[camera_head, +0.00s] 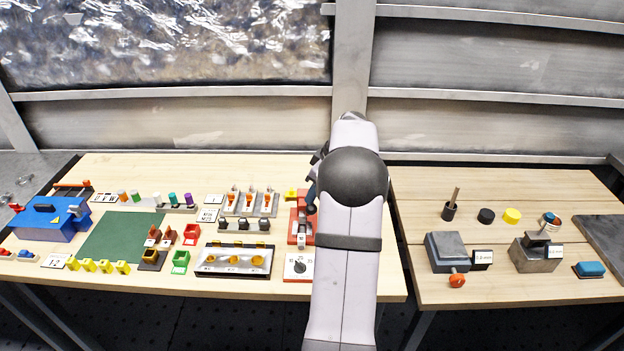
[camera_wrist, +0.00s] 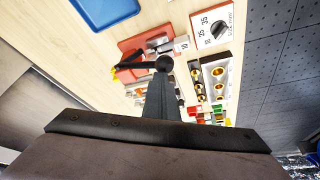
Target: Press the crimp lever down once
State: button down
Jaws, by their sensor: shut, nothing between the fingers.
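The crimp tool has a red base (camera_head: 294,227), partly hidden behind my arm in the head view. In the wrist view its red body (camera_wrist: 131,46) lies beyond my fingers. Its black crimp lever (camera_wrist: 140,66) runs sideways and ends in a round black knob (camera_wrist: 163,62). My gripper (camera_wrist: 165,78) is shut and empty, with its fingertips at the knob in the picture. I cannot tell whether they touch it. In the head view my gripper (camera_head: 312,200) is a dark shape over the tool, mostly hidden by my arm.
A dial plate (camera_head: 298,267) sits in front of the tool; it also shows in the wrist view (camera_wrist: 212,27). A silver tray with yellow rings (camera_head: 233,260) and racks of small parts stand to the left. A second table (camera_head: 490,295) stands right, across a gap.

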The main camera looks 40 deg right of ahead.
notch_tip(320, 180, up, 11)
jog(key=p, duration=0.7)
dwell(0.5)
jog(key=shift+f, duration=0.1)
